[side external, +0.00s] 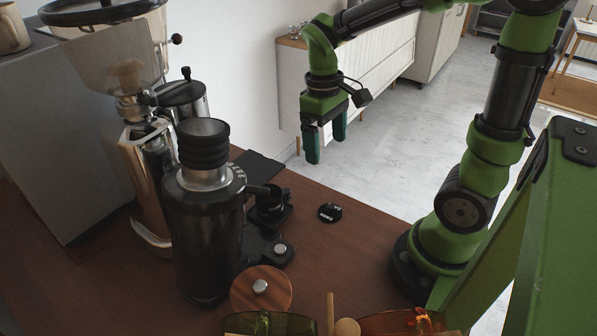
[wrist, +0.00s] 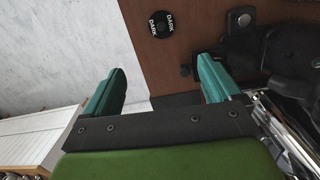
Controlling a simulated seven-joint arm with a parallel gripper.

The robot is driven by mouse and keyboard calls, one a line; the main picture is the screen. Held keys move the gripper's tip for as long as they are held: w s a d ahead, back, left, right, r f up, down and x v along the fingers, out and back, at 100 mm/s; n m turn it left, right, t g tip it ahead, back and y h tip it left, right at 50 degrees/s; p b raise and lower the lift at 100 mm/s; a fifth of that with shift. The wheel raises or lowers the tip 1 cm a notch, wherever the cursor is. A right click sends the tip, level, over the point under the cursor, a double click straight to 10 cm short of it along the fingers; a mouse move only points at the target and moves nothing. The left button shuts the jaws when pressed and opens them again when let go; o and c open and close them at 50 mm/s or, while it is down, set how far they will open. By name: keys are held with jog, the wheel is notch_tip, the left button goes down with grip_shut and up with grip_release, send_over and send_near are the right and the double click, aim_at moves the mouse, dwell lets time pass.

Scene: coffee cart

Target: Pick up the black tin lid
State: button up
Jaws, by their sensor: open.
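The black tin lid (side external: 330,212) is a small flat disc with white lettering, lying on the brown wooden counter right of the coffee grinder. In the wrist view the lid (wrist: 160,24) shows at the top, beyond the fingers, with the word DARK on it. My gripper (side external: 325,150) is open and empty, in the air above and behind the lid in the side view. In the wrist view its two teal fingers (wrist: 165,85) stand wide apart, and the lid is not between them.
A wooden round lid with a metal knob (side external: 261,287) and glass dishes (side external: 400,322) are at the front. Counter around the lid is bare; its edge is close to the right.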

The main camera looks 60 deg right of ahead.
send_over(330, 206)
jog(key=shift+n, duration=0.3)
jog(key=f, duration=1)
jog(key=shift+w+d+f, duration=0.35)
jog(key=shift+d+f, duration=0.05)
jog(key=shift+s+a+f, duration=0.1)
jog(key=shift+f, duration=0.8)
jog(key=shift+s+a+f, duration=0.15)
jog(key=shift+f, duration=0.75)
jog(key=shift+s+a+f, duration=0.1)
jog(key=shift+f, duration=0.8)
jog(key=c, duration=1.1)
